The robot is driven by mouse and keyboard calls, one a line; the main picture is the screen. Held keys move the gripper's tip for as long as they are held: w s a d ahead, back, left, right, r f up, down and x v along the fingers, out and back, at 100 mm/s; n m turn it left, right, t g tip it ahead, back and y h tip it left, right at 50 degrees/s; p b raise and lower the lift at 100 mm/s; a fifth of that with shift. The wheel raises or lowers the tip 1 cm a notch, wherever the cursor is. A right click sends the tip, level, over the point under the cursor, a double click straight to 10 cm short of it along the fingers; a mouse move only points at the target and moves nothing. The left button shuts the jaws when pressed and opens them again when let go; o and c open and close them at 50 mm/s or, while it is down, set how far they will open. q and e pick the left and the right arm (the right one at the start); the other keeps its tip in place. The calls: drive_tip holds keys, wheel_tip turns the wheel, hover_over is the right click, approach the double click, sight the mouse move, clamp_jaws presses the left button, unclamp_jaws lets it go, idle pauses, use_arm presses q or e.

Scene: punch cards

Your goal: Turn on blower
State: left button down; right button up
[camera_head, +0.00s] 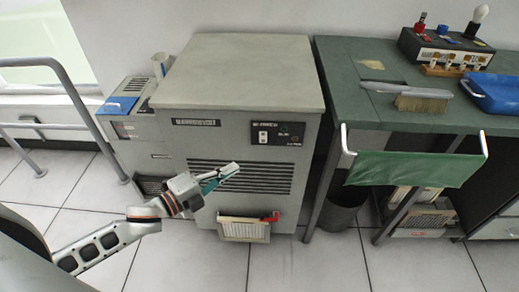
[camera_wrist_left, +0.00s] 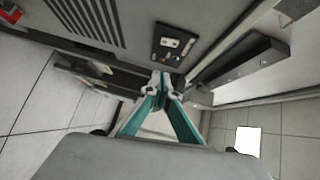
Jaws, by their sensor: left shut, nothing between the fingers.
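The blower is a large grey cabinet (camera_head: 240,75) with a vented front. Its small black control panel (camera_head: 277,134) is at the upper right of the front, with a white switch (camera_head: 263,137) and small dark knobs or lights. The panel also shows in the left wrist view (camera_wrist_left: 173,45), just beyond the fingertips. My left gripper (camera_head: 232,169) is in front of the vent slots, below and left of the panel. In the left wrist view its fingers (camera_wrist_left: 166,82) meet at the tips, shut and empty. Whether they touch the cabinet cannot be told. My right gripper is not in view.
A tray with a red handle (camera_head: 245,228) juts from the cabinet's lower front. A green workbench (camera_head: 350,80) with a cloth on a rail (camera_head: 415,168) stands close on the right, a bin (camera_head: 340,210) beneath. A metal railing (camera_head: 75,100) is left. Tiled floor in front is clear.

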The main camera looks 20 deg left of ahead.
use_arm(q)
drive_tip(key=b, duration=0.1)
approach(267, 142)
drive_tip(key=d+x, duration=0.1)
drive_tip(key=x, duration=0.4)
drive_tip(key=shift+w+a, duration=0.35)
drive_tip(key=shift+a, duration=0.05)
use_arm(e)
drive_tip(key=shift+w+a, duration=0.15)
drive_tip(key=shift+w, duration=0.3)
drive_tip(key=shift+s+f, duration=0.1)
